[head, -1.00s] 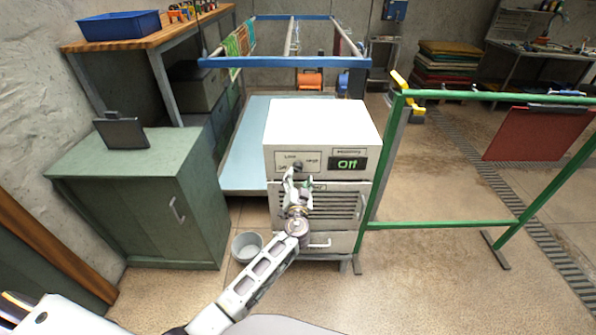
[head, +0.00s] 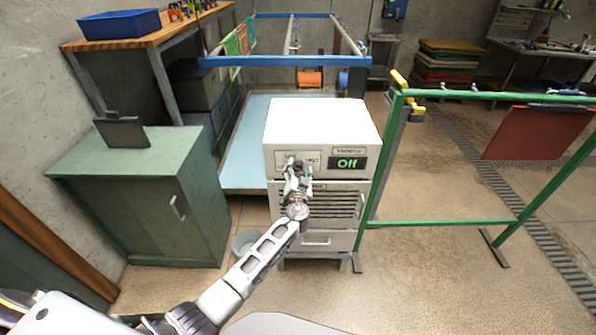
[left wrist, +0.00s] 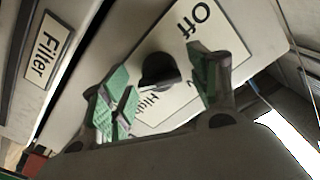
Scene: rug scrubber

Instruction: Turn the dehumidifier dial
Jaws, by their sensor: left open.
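The dehumidifier (head: 322,125) is a white box with a vented front, and its display reads "Off" in green. Its dial is a dark knob (left wrist: 159,71) on a white label plate, with "Off" and "High" readable in the left wrist view. In the head view my gripper largely hides the dial. My left gripper (head: 299,169) is at the upper front panel. In the left wrist view the open left gripper (left wrist: 165,92) has its green-padded fingers on either side of the knob, apart from it as far as I can see. My right gripper is not in view.
A green cabinet (head: 140,190) stands to the left, with a grey bucket (head: 243,241) between it and the dehumidifier. A green rail frame (head: 440,224) with a red mat stands to the right. The floor at front right is clear.

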